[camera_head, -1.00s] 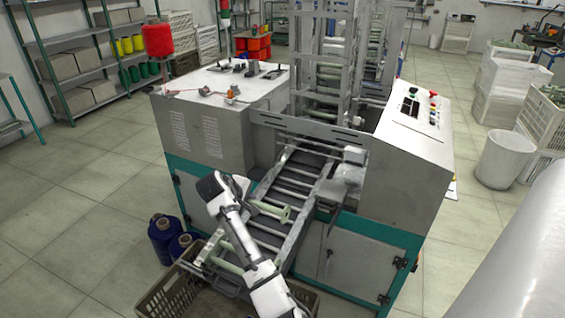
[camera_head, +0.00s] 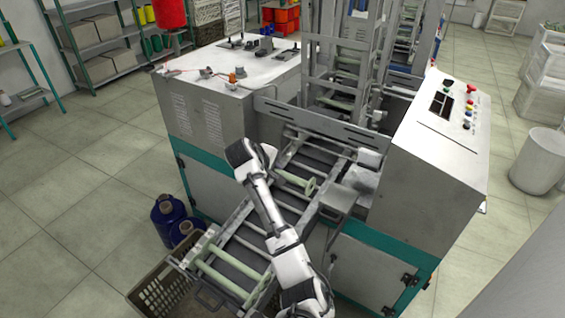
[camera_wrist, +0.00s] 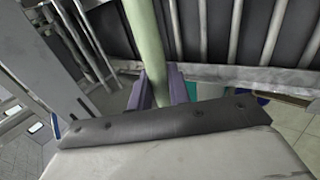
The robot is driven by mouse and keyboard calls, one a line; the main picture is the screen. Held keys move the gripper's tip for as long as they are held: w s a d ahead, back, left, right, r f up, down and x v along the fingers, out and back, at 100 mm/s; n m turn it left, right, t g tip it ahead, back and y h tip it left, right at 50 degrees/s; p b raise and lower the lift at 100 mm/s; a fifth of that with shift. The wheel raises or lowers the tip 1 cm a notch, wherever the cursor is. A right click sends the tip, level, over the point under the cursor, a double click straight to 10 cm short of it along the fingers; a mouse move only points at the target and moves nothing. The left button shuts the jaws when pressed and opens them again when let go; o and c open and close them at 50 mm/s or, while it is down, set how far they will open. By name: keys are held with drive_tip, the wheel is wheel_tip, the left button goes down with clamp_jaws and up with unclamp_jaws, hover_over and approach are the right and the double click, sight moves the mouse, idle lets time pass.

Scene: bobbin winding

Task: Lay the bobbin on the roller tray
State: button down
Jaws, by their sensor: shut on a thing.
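A pale green bobbin with a thin shaft (camera_wrist: 148,40) stands out between the two purple fingers of my gripper (camera_wrist: 160,92) in the wrist view. The fingers are shut on its shaft. In the head view the bobbin (camera_head: 296,181) shows with its round flange to the right of my arm, over the upper part of the roller tray; my fingers are hidden there. The roller tray (camera_head: 222,232) is a sloping metal frame with cross bars over a dark bed. Whether the bobbin touches the bars, I cannot tell.
Pale green bobbins (camera_head: 230,276) lie across the tray's lower end. A brown crate (camera_head: 150,293) stands below it. Blue thread cones (camera_head: 168,212) are on the floor at left. Machine cabinets flank the tray, with a control panel (camera_head: 450,110) at right.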

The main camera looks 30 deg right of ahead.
drive_tip(key=shift+w+d, duration=0.15)
drive_tip(key=shift+d, duration=0.15)
drive_tip(key=shift+f+b, duration=0.4)
drive_tip(key=shift+f, duration=0.2)
drive_tip(key=f+b, duration=0.2)
drive_tip(key=f, duration=0.1)
drive_tip(key=d+f+b, duration=0.1)
drive_tip(key=f+b, duration=0.1)
drive_tip(key=shift+w, duration=0.2)
drive_tip(key=shift+a, duration=0.1)
drive_tip(key=shift+f, duration=0.15)
